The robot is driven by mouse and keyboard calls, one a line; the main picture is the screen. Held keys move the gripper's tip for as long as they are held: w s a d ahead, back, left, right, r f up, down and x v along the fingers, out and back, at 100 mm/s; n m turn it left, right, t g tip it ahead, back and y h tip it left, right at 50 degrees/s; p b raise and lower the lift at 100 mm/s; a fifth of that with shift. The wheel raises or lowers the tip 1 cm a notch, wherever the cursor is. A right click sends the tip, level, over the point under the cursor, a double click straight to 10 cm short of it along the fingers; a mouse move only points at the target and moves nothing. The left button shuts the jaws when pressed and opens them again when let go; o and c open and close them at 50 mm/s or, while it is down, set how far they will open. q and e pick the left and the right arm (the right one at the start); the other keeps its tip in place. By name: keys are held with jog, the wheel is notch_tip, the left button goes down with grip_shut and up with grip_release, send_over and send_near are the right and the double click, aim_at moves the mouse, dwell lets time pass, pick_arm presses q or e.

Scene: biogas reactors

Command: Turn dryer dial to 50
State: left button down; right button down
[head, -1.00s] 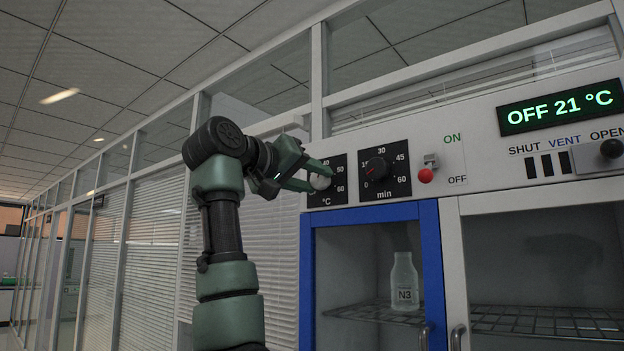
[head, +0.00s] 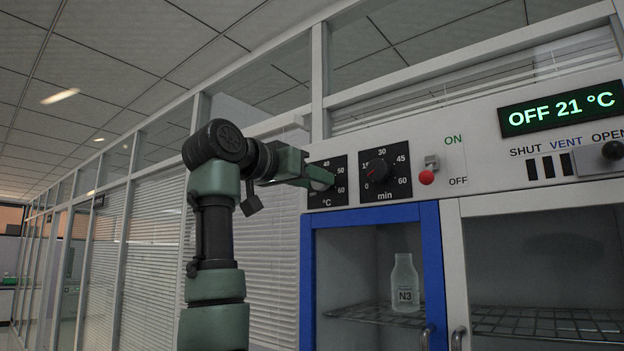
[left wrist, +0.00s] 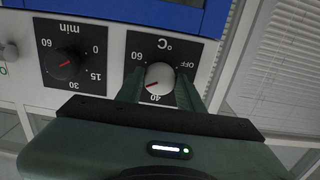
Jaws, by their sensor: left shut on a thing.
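The dryer's temperature dial (head: 327,182) is a black square plate marked °C at the left end of the panel. In the left wrist view it appears upside down, with a white knob (left wrist: 159,78) carrying a red pointer. The pointer aims down-left in that view, to the left of the 40 label. The 50 label is hidden there behind a finger. My left gripper (head: 322,180) is shut on the knob; its fingers (left wrist: 160,88) lie on either side. My right gripper is not in view.
Beside it are the black min dial (head: 385,174), a red-tipped ON/OFF switch (head: 427,176), a display (head: 560,107) reading OFF 21 °C and a vent slider (head: 611,150). Below, a blue-framed door (head: 431,250) closes a chamber with a bottle marked N3 (head: 404,283).

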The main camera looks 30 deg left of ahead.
pick_arm(q)
jog(key=shift+r, duration=0.2)
jog(key=c, duration=1)
grip_release()
jog(key=shift+o, duration=0.5)
jog(key=shift+w+f, duration=0.15)
jog(key=shift+w, duration=0.05)
jog(key=shift+s, duration=0.1)
jog(key=s+b, duration=0.3)
jog(key=s, duration=0.4)
jog(key=shift+s+a+b, duration=0.3)
jog(key=shift+s+b, duration=0.05)
